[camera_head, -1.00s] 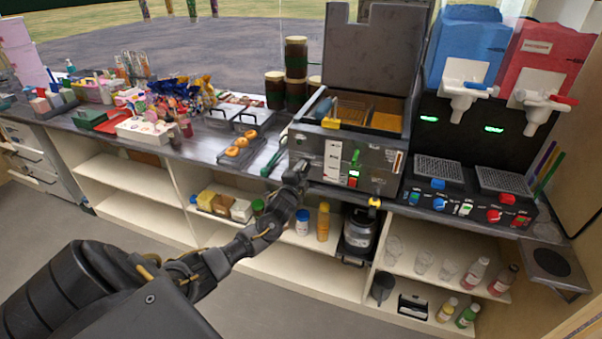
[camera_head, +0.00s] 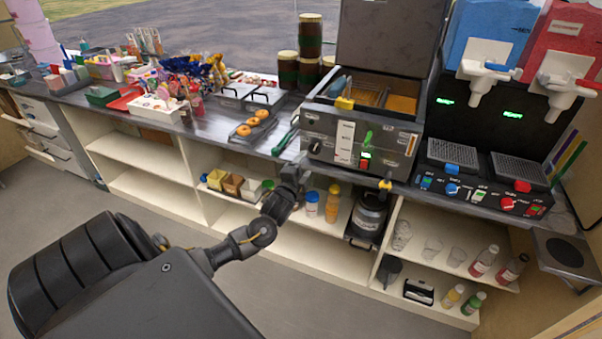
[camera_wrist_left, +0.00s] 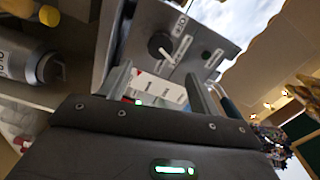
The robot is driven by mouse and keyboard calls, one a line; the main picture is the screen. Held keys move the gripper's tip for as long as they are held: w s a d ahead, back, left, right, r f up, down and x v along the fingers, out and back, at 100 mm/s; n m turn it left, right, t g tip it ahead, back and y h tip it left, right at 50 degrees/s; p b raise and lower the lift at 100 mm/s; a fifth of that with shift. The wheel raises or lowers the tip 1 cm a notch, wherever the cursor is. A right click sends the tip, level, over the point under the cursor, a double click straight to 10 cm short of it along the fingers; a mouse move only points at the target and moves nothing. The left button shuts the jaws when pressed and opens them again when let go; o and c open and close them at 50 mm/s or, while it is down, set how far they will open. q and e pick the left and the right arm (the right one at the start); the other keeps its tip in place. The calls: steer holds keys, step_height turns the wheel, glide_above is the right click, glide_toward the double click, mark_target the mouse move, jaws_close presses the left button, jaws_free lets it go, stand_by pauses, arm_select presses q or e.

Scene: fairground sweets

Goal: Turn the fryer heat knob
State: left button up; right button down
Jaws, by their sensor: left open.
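The fryer (camera_head: 395,140) stands on the counter, its front panel facing me. A dark round knob (camera_head: 314,146) is at the panel's left; a white label strip (camera_head: 345,141) and a red lit switch (camera_head: 364,160) are to its right. My left gripper (camera_head: 300,163) is just below and left of that knob, apart from it in the head view. In the left wrist view, my left gripper (camera_wrist_left: 158,76) is open and empty. A black knob with a white pointer (camera_wrist_left: 160,45) shows ahead, between the finger lines. I see no contact. My right gripper is not in view.
A tray with doughnuts (camera_head: 250,126) and green tongs (camera_head: 285,140) lie left of the fryer. A yellow-handled valve (camera_head: 385,184) sticks out below its panel. A dark canister (camera_head: 370,215) stands on the shelf below. Drink machines (camera_head: 485,120) stand to the right.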

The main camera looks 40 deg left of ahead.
arm_select(q)
steer(key=shift+v, duration=1.2)
